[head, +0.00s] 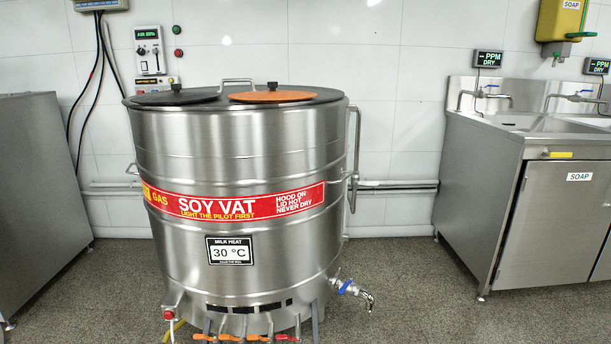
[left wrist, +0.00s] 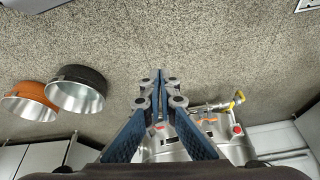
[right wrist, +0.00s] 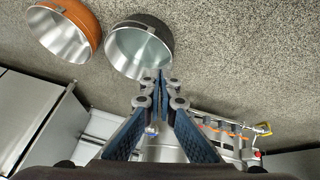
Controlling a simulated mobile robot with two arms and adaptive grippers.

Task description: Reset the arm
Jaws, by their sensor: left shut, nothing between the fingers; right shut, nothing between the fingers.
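My left gripper (left wrist: 160,76) shows in the left wrist view, its two blue fingers together at the tips with nothing between them. My right gripper (right wrist: 160,76) shows the same way in the right wrist view, also shut and empty. Neither gripper shows in the head view. The steel soy vat (head: 300,240) stands in the middle of the head view, with a dark lid half (head: 175,98) and an orange lid half (head: 271,97) on top. Its display reads 30 °C. Both grippers are apart from any object.
A steel sink unit (head: 570,215) stands at right and a steel cabinet (head: 40,180) at left. A drain tap (head: 355,290) juts from the vat. An orange pot (right wrist: 68,25) and a dark pot (right wrist: 140,45) show over open speckled floor (right wrist: 240,60).

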